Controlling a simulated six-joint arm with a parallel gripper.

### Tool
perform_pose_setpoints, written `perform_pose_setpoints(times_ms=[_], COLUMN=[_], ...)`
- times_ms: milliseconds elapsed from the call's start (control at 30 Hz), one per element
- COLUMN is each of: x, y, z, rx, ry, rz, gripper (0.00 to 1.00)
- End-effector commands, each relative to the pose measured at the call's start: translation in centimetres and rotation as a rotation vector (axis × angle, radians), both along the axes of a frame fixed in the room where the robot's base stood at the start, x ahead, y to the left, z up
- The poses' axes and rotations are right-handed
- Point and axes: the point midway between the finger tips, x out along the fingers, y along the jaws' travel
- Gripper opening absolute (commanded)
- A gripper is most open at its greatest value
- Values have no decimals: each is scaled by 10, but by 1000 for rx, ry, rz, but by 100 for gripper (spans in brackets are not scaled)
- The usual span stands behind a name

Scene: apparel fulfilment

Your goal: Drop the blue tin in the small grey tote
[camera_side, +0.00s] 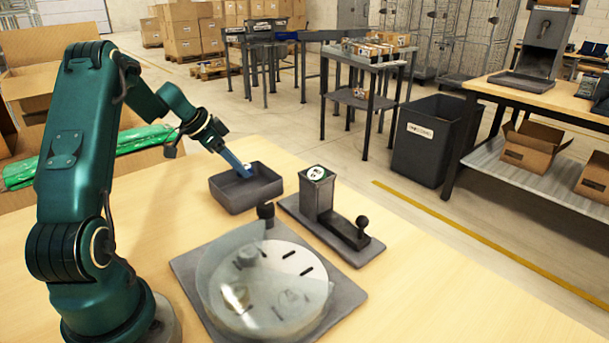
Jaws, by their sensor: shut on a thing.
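The small grey tote (228,200) stands on the wooden table, an open shallow box. The tote's floor is only partly visible.
A round device with a clear cover (222,280) sits on a grey plate in front of the tote. A dark grey lever press (318,195) stands to its right. Green bags (140,140) lie in an open carton at left. The table's right part is clear.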

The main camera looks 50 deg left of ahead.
Motion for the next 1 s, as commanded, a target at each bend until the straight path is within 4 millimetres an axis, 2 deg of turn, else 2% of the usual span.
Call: perform_pose_setpoints(times_ms=[233, 267, 300, 333, 667, 1000], x=[0, 0, 0, 0, -1, -22], y=[0, 0, 0, 0, 0, 6], z=[0, 0, 0, 0, 2, 37], rx=[0, 0, 0, 0, 1, 3], ry=[0, 0, 0, 0, -1, -3], rz=[0, 0, 0, 0, 1, 1], gripper=[0, 59, 75, 83, 83, 83])
